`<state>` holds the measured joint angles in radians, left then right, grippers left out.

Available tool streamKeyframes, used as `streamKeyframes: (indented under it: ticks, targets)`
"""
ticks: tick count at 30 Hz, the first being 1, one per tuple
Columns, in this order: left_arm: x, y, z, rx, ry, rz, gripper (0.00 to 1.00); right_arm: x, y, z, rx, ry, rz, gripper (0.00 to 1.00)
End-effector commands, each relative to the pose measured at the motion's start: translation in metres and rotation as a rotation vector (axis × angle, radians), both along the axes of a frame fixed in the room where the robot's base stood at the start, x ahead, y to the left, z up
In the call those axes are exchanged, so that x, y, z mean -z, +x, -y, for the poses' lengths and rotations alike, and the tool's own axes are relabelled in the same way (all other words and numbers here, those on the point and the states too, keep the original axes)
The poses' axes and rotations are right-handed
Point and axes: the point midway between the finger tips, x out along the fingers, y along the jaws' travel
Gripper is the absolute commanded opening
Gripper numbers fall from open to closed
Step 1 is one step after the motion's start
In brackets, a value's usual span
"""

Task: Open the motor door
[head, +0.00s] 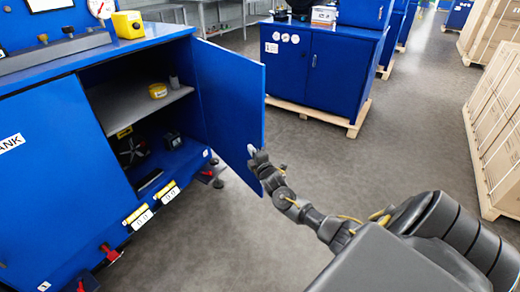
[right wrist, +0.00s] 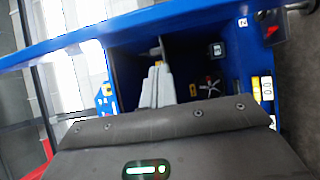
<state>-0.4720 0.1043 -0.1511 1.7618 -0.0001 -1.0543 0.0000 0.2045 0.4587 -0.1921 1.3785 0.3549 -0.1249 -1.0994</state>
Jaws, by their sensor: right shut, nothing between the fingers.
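The motor door (head: 228,95) is a plain blue panel on the blue cabinet (head: 55,150) at left in the head view. It stands swung wide open, showing the dark interior. My right gripper (head: 254,155) is shut and empty, with its tips over the lower part of the door near its free edge. I cannot tell whether they touch it. In the right wrist view, the pale grey fingers (right wrist: 155,86) are together in front of the dark cabinet interior (right wrist: 190,55). My left gripper is not in view.
Inside are a grey shelf (head: 140,103) with a yellow round item (head: 158,90), and a fan-like motor (head: 132,150) below. Another blue cabinet (head: 325,65) stands on a pallet behind. The grey floor between is clear.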

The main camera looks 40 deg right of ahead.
Motion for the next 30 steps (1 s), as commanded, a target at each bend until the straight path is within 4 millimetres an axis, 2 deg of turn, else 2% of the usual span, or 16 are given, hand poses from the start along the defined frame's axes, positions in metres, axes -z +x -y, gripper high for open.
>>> streamKeyframes:
  ticks: [3, 9, 24, 26, 30]
  targets:
    - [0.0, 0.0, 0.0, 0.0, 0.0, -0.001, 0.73, 0.001, -0.001, 0.019, 0.001, -0.004, -0.002, 0.0]
    - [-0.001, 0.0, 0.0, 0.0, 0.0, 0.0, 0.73, 0.0, -0.002, 0.036, 0.0, -0.002, -0.001, 0.0]
    - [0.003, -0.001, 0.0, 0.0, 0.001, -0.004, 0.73, 0.002, -0.002, 0.044, -0.006, -0.002, 0.0, 0.0]
    - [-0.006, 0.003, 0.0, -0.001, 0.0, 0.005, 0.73, 0.003, -0.002, 0.052, -0.017, -0.008, 0.001, 0.0]
    - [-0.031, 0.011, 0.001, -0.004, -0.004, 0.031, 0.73, 0.005, -0.003, 0.083, -0.065, -0.013, 0.004, 0.0]
